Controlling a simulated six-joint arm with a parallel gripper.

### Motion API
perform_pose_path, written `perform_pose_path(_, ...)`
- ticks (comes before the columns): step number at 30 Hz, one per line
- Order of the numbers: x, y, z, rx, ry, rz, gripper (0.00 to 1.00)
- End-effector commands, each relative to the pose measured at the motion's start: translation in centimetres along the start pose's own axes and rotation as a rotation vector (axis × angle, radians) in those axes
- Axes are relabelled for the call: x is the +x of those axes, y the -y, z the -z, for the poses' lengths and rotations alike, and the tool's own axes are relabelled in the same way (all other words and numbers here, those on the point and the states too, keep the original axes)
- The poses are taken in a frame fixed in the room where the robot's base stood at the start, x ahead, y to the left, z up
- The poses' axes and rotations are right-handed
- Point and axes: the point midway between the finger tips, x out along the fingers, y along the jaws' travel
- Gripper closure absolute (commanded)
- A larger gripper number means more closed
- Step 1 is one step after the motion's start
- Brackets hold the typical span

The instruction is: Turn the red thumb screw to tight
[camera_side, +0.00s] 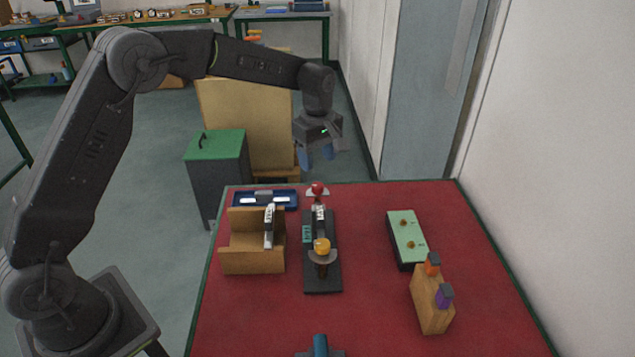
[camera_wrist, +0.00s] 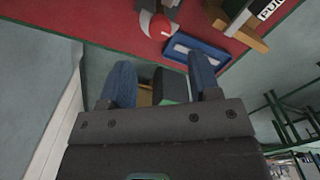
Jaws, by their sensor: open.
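The red thumb screw (camera_side: 318,189) stands at the far end of a dark apparatus (camera_side: 322,278) on the red table. It has a red round knob with pale wings below it. In the wrist view the red knob (camera_wrist: 161,27) shows near the top, partly over a pale curved piece. My gripper (camera_side: 317,160) is in the air beyond the far table edge, above and behind the screw, and does not touch it. Its blue fingers (camera_wrist: 160,82) are apart with nothing between them. A second, orange knob (camera_side: 322,246) sits at the near part of the apparatus.
A blue tray (camera_side: 239,201) and wooden holder (camera_side: 229,262) stand left of the apparatus. A green-topped box (camera_side: 402,228) and wooden block with orange and purple pieces (camera_side: 431,312) stand right. A blue fitting (camera_side: 320,344) is at the front.

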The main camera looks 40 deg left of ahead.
Motion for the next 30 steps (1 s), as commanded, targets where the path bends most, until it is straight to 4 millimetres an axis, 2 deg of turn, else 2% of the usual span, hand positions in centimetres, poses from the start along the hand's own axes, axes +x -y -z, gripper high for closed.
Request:
perform_pose_path(1, 1.2, 0.0, 0.0, 0.000, 0.001, 0.004, 0.43)
perform_pose_path(6, 4.4, 0.1, 0.0, 0.001, 0.001, 0.003, 0.43)
perform_pose_path(12, 6.8, 0.0, 0.0, 0.001, 0.000, 0.000, 0.43)
perform_pose_path(16, 7.4, 0.0, 0.0, 0.001, 0.000, -0.001, 0.43)
perform_pose_path(24, 7.5, 0.0, 0.0, 0.001, 0.000, -0.001, 0.43)
perform_pose_path(30, 7.5, 0.0, 0.0, 0.001, 0.000, -0.001, 0.61)
